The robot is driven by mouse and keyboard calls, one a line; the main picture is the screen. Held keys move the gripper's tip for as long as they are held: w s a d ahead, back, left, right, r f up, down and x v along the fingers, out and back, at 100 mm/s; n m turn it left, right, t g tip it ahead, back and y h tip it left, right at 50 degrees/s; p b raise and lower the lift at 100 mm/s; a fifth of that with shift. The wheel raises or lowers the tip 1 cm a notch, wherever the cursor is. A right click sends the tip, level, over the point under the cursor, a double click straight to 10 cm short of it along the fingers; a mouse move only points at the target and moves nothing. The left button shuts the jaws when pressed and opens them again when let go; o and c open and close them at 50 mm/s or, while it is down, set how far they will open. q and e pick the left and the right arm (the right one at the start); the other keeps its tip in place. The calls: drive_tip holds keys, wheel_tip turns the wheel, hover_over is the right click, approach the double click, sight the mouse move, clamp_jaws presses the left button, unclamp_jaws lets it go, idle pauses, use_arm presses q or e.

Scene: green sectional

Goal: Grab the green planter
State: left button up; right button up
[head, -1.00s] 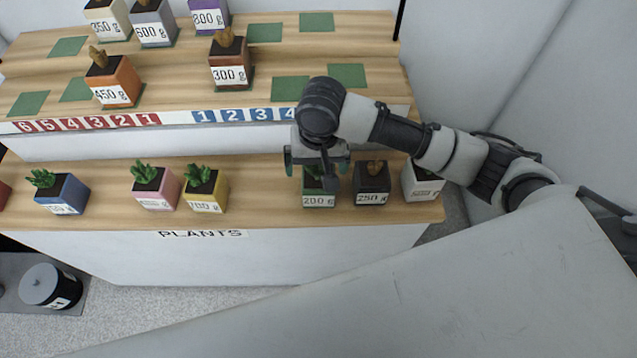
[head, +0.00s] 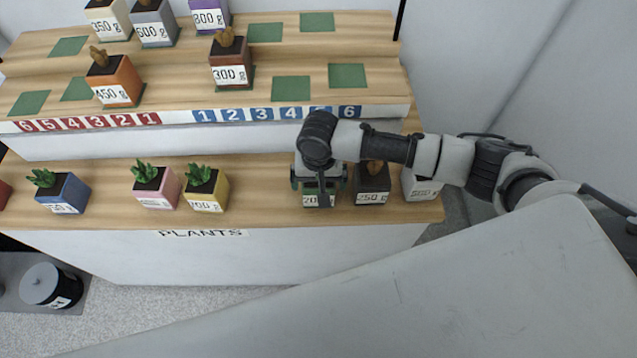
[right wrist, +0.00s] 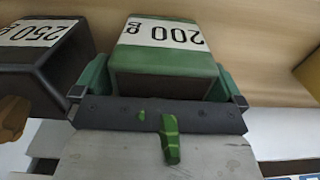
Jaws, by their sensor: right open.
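The green planter (head: 311,203) with a "200 g" label stands on the lower wooden shelf. It fills the middle of the right wrist view (right wrist: 163,70), where part of its green plant shows over my gripper body. My right gripper (head: 320,184) is down over the planter in the head view, hiding much of it. In the right wrist view my right gripper (right wrist: 161,88) is open, with one green finger on each side of the planter. I cannot tell whether either finger touches it. My left gripper is not in view.
A black "250 g" planter (head: 372,184) stands close on the right, with a white planter (head: 420,187) beyond it. A yellow planter (head: 206,192) stands to the left, with free shelf between. The upper shelf (head: 190,97) has several planters and empty green squares.

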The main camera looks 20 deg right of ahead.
drive_tip(key=shift+f, duration=0.3)
drive_tip(key=c, duration=0.9)
drive_tip(key=shift+r, duration=0.1)
